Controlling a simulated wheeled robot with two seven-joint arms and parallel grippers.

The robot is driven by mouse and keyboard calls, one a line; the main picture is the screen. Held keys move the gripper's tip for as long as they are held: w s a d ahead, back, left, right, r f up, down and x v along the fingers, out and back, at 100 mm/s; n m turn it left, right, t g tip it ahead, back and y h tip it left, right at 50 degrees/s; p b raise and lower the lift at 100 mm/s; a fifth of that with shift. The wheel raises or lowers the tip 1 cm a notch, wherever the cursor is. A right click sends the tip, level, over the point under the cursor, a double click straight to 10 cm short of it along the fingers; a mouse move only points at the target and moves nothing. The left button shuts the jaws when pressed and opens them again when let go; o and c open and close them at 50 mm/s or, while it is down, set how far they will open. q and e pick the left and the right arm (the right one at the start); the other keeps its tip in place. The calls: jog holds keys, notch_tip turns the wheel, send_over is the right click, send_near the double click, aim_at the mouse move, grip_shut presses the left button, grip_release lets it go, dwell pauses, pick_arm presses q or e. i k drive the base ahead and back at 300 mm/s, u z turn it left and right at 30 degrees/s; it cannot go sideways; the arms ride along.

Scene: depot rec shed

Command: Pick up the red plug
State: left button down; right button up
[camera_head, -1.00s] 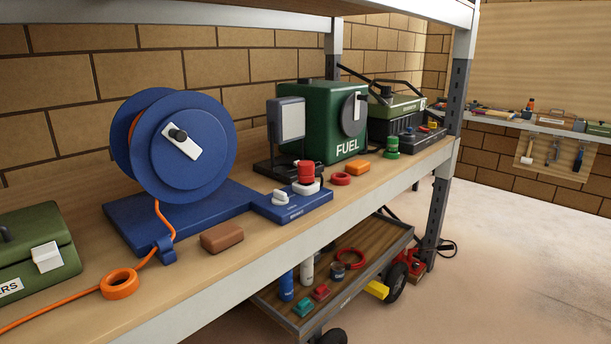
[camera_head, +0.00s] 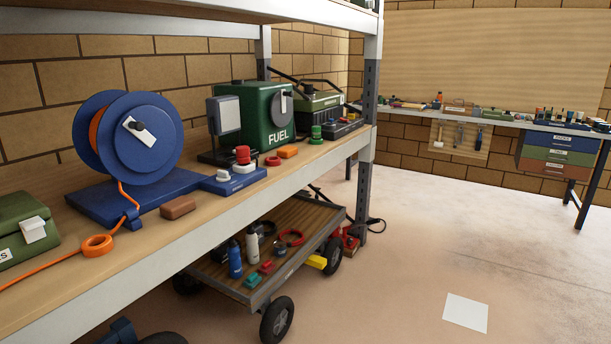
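A red cylindrical piece, which looks like the red plug (camera_head: 243,155), stands upright on a white round base (camera_head: 244,168). That base is on a low blue board (camera_head: 232,186) on the wooden shelf, in the head view left of centre. A smaller white knob-like piece (camera_head: 223,175) is beside it on the same board. Whether the red piece is seated in the white base or only rests on it, I cannot tell. Neither of my grippers is in view.
A blue cable reel (camera_head: 150,150) stands left of the board, with a brown block (camera_head: 178,208) in front. A green fuel box (camera_head: 255,112) is behind. A red ring (camera_head: 273,161) and orange block (camera_head: 288,151) lie right. A loaded cart (camera_head: 230,284) stands below; floor at right is open.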

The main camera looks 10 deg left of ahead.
aim_at(242, 153)
jog(key=z, duration=2.1)
jog(key=i, duration=0.2)
jog(key=u, duration=1.6)
jog(key=i, duration=1.4)
jog(key=u, duration=1)
